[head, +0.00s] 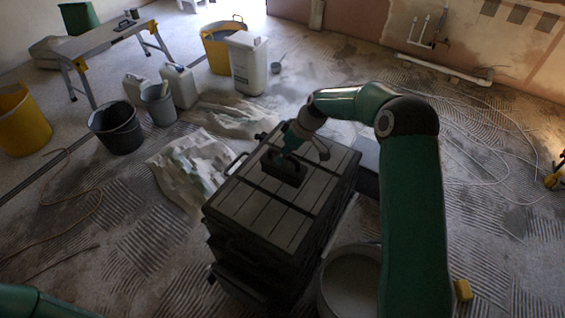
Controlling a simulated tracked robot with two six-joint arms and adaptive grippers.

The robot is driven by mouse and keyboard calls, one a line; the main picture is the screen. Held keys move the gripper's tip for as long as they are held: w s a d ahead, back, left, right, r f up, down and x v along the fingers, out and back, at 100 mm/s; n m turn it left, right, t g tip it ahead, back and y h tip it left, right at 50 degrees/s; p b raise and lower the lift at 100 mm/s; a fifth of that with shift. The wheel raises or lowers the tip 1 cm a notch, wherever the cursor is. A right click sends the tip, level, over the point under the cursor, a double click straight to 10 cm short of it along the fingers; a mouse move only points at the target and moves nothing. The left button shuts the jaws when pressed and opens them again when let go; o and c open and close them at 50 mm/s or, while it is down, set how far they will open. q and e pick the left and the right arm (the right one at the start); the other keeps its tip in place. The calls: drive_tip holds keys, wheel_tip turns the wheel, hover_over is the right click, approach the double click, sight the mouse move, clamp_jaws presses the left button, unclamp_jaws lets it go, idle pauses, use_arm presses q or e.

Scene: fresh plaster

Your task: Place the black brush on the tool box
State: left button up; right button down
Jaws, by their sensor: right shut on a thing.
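The tool box (248,205) is a large dark box with a grooved lid, in the middle of the head view. The black brush (284,172) is a small dark block at the far half of its lid. My right gripper (288,153) comes in from the right and is shut on the brush from above. I cannot tell whether the brush touches the lid or is just above it. My left arm shows only as a green link at the lower left corner, and its gripper is out of view.
A round pale bucket (350,285) stands close to the right of the tool box. A crumpled sheet (190,165) lies to its left. Black (116,127) and grey (158,104) buckets stand farther left. A trestle table (105,38) is at the back left. Hoses trail over the ridged floor.

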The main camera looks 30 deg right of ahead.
sight(284, 163)
wheel_tip(284, 163, down, 4)
drive_tip(key=shift+r+p, duration=0.25)
drive_tip(key=shift+p, duration=0.05)
drive_tip(key=shift+f, duration=0.15)
drive_tip(key=shift+f, duration=0.1)
drive_tip(key=c, duration=1.1)
unclamp_jaws()
drive_tip(key=shift+c, duration=0.2)
drive_tip(key=shift+r, duration=0.2)
drive_tip(key=shift+s+d+r, duration=0.1)
drive_tip(key=shift+d+r, duration=0.1)
drive_tip(key=shift+r, duration=0.1)
drive_tip(key=b+v, duration=0.2)
drive_tip(key=v, duration=0.9)
